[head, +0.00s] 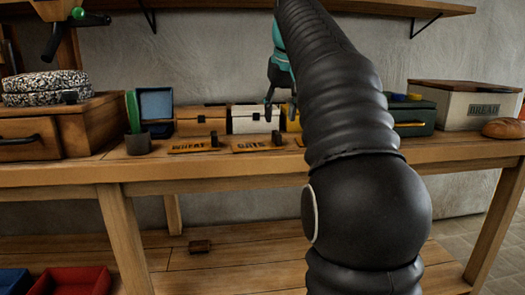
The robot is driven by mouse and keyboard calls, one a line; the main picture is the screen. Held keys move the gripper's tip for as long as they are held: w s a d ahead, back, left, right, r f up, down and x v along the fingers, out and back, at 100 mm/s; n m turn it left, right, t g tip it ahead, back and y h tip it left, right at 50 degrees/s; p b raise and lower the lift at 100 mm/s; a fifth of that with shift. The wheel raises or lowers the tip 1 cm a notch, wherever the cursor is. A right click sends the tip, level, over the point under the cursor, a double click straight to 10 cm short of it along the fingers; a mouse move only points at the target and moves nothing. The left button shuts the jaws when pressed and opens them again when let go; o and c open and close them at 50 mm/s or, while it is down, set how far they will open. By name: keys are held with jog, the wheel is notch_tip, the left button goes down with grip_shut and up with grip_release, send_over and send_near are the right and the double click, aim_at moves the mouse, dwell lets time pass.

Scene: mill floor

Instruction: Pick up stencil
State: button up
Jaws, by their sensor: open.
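Two flat wooden stencils lie near the front edge of the bench, the WHEAT stencil (188,147) and the OATS stencil (250,146). Each has a dark knob at its right end. Part of another similar flat piece (300,141) shows to their right, mostly hidden by my arm. My gripper (281,112), teal and black, points down with its fingers apart. In the picture it is above and slightly right of the OATS stencil, in front of the small boxes. I see nothing between the fingers, though my arm hides part of the gripper.
Behind the stencils stand an orange-brown box (202,121), a white box (250,119) and a partly hidden yellow box (292,121). A dark cup (138,143) stands left. A green case (412,117), bread bin (462,107) and loaf (503,128) are right.

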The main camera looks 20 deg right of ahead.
aim_at(277, 133)
jog(key=shift+b+x, duration=1.15)
jog(key=shift+x, duration=1.9)
jog(key=shift+s+a, duration=0.15)
grip_shut()
